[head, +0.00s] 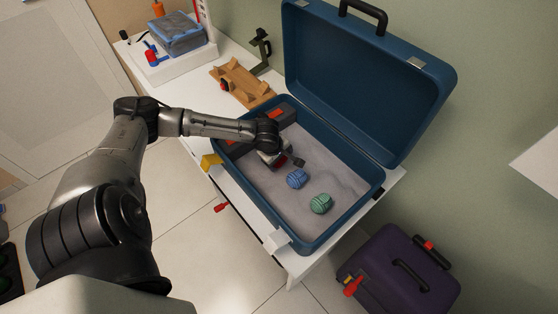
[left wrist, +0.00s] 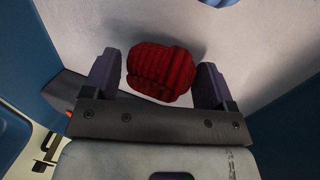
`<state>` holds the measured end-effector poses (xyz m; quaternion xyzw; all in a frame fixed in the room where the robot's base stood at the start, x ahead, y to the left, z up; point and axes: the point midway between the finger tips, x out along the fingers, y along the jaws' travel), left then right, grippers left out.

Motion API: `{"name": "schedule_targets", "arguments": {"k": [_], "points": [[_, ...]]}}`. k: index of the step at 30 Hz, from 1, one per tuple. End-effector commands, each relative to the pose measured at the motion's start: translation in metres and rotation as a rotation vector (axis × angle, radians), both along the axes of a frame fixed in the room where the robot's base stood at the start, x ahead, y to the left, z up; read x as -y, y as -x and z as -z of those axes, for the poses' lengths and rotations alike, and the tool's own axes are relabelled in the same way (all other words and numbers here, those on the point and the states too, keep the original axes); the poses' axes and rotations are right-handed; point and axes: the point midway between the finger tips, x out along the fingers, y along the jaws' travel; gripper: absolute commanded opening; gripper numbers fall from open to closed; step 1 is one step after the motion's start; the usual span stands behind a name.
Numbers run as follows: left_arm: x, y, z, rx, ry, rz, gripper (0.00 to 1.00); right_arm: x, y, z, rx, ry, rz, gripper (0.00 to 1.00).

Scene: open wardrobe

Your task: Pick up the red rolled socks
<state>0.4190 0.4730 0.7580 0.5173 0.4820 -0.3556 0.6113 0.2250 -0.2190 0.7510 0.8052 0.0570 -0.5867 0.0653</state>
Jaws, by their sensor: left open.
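The red rolled socks (left wrist: 160,72) lie on the pale lining of the open blue suitcase (head: 322,248). In the left wrist view they sit between the two spread fingers of my left gripper (left wrist: 162,84), with a gap on the left side and a smaller one on the right. In the head view my left gripper (head: 284,163) is low inside the suitcase and hides most of the red socks. My left gripper is open. My right gripper is not in view.
Blue rolled socks (head: 297,178) and green rolled socks (head: 321,204) lie in the suitcase near my left gripper. The suitcase walls surround it, and the raised lid (head: 365,80) stands behind. A purple case (head: 400,275) is on the floor at the right.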

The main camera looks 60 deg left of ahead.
Motion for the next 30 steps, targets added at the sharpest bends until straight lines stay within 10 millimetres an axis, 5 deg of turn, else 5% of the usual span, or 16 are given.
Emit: {"name": "schedule_targets", "arguments": {"k": [9,19,30], "points": [[-0.0007,-0.0033,0.0094,0.001,0.0,0.0,0.79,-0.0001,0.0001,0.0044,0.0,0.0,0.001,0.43],[-0.0007,-0.0031,0.0095,0.001,-0.001,0.001,0.49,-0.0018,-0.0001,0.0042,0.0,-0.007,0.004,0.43],[-0.0009,-0.0031,0.0023,0.001,-0.001,0.001,0.49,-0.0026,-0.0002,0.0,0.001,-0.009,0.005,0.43]]}}
